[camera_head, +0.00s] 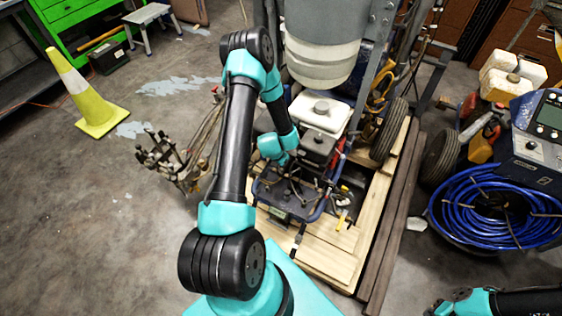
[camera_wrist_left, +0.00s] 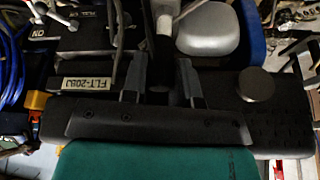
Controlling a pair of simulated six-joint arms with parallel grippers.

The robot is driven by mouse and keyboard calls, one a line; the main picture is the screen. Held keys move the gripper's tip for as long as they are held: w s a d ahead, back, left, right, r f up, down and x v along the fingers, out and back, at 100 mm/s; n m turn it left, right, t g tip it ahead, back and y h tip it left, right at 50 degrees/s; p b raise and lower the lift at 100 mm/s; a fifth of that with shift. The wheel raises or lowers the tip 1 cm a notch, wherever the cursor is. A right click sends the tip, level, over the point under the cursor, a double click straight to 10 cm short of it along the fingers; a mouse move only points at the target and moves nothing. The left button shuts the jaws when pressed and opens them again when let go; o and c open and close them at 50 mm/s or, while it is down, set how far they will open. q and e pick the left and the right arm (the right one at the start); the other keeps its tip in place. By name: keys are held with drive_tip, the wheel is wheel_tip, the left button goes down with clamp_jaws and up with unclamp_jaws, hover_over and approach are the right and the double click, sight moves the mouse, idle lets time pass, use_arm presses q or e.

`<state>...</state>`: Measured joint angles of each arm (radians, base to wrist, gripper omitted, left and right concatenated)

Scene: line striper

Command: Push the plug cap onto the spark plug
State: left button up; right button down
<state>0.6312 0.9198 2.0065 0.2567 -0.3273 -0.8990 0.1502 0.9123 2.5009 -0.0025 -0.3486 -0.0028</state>
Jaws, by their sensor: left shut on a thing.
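My left gripper (camera_head: 288,163) reaches down into the blue-framed engine of the line striper, and the arm hides part of that area. In the left wrist view the two grey fingers (camera_wrist_left: 158,78) stand close together around a dark piece (camera_wrist_left: 157,62), which looks like the plug cap. The gripper is shut on it. A pale cylindrical part (camera_wrist_left: 164,20) shows just beyond the fingertips; I cannot tell whether it is the spark plug or whether the cap touches it. My right arm shows only at the lower right corner, and its gripper is out of frame.
A white fuel tank (camera_head: 320,113) and a large grey bucket (camera_head: 325,55) stand close to the arm. The machine rests on a wooden pallet (camera_head: 330,262). A coil of blue hose (camera_head: 490,205) lies at right. A yellow-green cone (camera_head: 98,115) stands on open floor at left.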

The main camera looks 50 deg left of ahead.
use_arm(q)
drive_tip(key=shift+r, duration=1.7)
drive_tip(key=shift+f, duration=0.1)
drive_tip(key=shift+a+f, duration=0.1)
drive_tip(key=shift+f, duration=0.7)
drive_tip(key=shift+f, duration=1.75)
idle(1.7)
drive_tip(key=o, duration=1.3)
drive_tip(key=shift+o, duration=0.2)
drive_tip(key=shift+r, duration=0.1)
